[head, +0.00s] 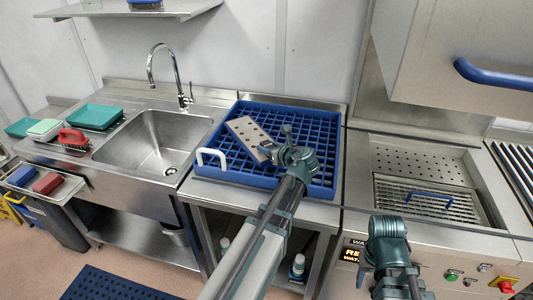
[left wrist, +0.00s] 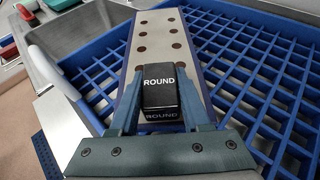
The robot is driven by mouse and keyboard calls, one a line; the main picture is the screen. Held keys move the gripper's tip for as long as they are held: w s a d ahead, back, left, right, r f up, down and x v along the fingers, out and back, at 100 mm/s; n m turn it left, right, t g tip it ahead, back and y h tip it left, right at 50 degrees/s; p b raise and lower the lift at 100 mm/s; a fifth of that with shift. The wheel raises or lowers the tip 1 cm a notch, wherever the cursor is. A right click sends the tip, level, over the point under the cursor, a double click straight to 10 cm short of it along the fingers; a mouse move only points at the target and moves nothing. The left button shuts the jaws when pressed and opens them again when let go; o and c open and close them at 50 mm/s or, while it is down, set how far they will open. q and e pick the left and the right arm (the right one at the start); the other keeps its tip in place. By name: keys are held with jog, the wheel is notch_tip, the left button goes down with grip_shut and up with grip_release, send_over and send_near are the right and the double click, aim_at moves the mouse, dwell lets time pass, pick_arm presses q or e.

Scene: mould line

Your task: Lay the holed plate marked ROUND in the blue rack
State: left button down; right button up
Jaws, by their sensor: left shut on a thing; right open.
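The holed plate (head: 246,131), pale with a dark edge and rows of round holes, is over the left part of the blue rack (head: 262,104). In the left wrist view the plate (left wrist: 151,52) carries a black block marked ROUND (left wrist: 160,84). My left gripper (head: 271,152) is shut on this block, with one finger on each side. I cannot tell whether the plate touches the rack's grid. The rack's grid (left wrist: 240,72) lies beyond and right of the plate. My right gripper (head: 384,228) is open and empty, at the lower right in front of the machine.
A white handle (head: 211,158) stands at the rack's left side. The sink (head: 153,140) and tap (head: 168,72) are to the left, with green trays (head: 96,116) and a red brush (head: 73,139). A steel machine with a raised hood (head: 455,50) stands at right.

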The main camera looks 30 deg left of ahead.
pick_arm(q)
jog(key=shift+w+a, duration=0.25)
jog(key=shift+w+a, duration=0.15)
jog(key=shift+w, duration=0.05)
jog(key=shift+w+a+f, duration=0.1)
jog(key=shift+w+a, duration=0.25)
jog(key=shift+w, duration=0.05)
jog(key=f+b, duration=0.1)
jog(key=b, duration=0.1)
jog(key=f+b, duration=0.1)
jog(key=f, duration=0.1)
jog(key=shift+s+d+f+b, duration=0.15)
jog(key=shift+s+f+b, duration=0.1)
jog(key=shift+b, duration=0.1)
jog(key=shift+f, duration=0.2)
jog(key=shift+c, duration=1.8)
grip_release()
jog(key=shift+r, duration=0.1)
